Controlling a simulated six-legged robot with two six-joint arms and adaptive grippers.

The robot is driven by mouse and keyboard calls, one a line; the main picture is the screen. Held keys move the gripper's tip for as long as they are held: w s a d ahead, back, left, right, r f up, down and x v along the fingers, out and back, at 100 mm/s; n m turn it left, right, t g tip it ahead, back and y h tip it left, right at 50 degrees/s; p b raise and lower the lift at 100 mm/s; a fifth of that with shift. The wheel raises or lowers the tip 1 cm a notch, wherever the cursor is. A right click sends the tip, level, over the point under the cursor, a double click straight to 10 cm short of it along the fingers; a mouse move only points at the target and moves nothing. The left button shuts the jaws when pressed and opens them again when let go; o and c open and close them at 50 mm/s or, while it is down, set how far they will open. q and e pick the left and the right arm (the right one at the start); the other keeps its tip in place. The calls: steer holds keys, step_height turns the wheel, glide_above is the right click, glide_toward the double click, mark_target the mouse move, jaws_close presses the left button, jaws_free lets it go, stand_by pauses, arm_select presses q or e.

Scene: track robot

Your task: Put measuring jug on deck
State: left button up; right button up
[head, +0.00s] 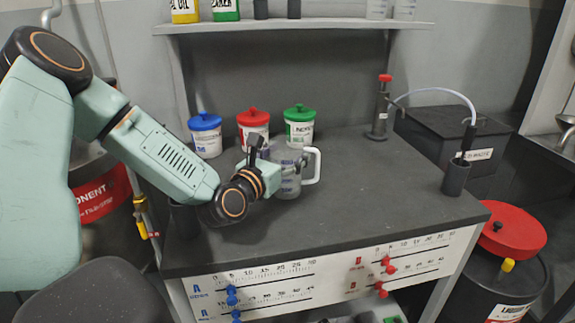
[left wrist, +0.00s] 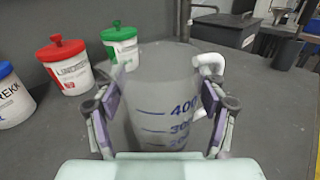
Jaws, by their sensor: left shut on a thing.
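The measuring jug (head: 289,181) is a clear, greyish vessel with a white handle at its right. It stands upright at the dark deck (head: 360,200) in the head view; whether its base touches the surface I cannot tell. In the left wrist view the jug (left wrist: 165,100) shows blue marks and figures, between the two fingers. My left gripper (head: 277,172) is shut on the jug's body from the left, and it also shows in the left wrist view (left wrist: 158,105). The gripper hides part of the jug. My right gripper is not in view.
Tubs with blue (head: 205,122), red (head: 253,118) and green (head: 299,112) lids stand behind the jug. A pump bottle (head: 380,108) and a dark cup (head: 455,178) stand to the right. A shelf (head: 290,26) hangs above. The deck's right middle is clear.

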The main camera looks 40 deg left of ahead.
arm_select(q)
steer(key=shift+d+f, duration=0.1)
steer(key=shift+f, duration=0.45)
steer(key=shift+a+f, duration=0.3)
steer(key=shift+a, duration=0.25)
steer(key=shift+d+b, duration=0.4)
steer(key=o, duration=1)
steer(key=shift+a+f, duration=0.15)
steer(key=shift+a, duration=0.15)
steer(key=shift+o, duration=1)
steer(key=shift+d, duration=0.2)
